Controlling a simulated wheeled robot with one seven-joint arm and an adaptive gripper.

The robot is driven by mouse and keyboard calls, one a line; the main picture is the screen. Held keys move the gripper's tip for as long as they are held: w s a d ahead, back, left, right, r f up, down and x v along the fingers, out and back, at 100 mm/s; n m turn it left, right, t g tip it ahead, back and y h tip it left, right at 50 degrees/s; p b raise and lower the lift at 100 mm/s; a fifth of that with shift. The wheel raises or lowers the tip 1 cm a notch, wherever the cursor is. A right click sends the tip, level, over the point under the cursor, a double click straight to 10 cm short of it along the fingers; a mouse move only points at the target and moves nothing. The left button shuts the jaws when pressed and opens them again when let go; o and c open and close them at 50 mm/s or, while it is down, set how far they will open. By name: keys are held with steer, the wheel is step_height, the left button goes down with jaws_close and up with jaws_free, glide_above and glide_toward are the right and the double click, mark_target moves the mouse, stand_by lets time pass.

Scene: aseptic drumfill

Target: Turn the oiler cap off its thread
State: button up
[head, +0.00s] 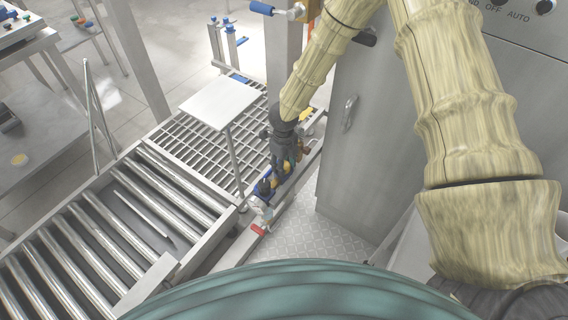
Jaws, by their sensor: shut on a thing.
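My gripper (281,172) is dark grey and points down over the narrow rail beside the grating, at the end of my sleeved arm. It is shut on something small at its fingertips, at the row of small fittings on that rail. The oiler cap is hidden by the fingers, so its thread and any gap under it cannot be made out. A dark and blue fitting (265,188) stands just left of and nearer than the fingertips.
A red handle (258,230) sits at the rail's near end. A pale plate on a post (221,102) stands left of my gripper, above the grating (190,150). A grey cabinet (365,130) is close on the right. A roller conveyor (100,225) fills the lower left.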

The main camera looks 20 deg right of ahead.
steer(key=shift+n, duration=0.3)
steer(key=shift+r+p, duration=0.7)
steer(key=shift+p, duration=0.05)
stand_by(0.6)
steer(key=shift+r+p, duration=2)
steer(key=shift+r, duration=0.2)
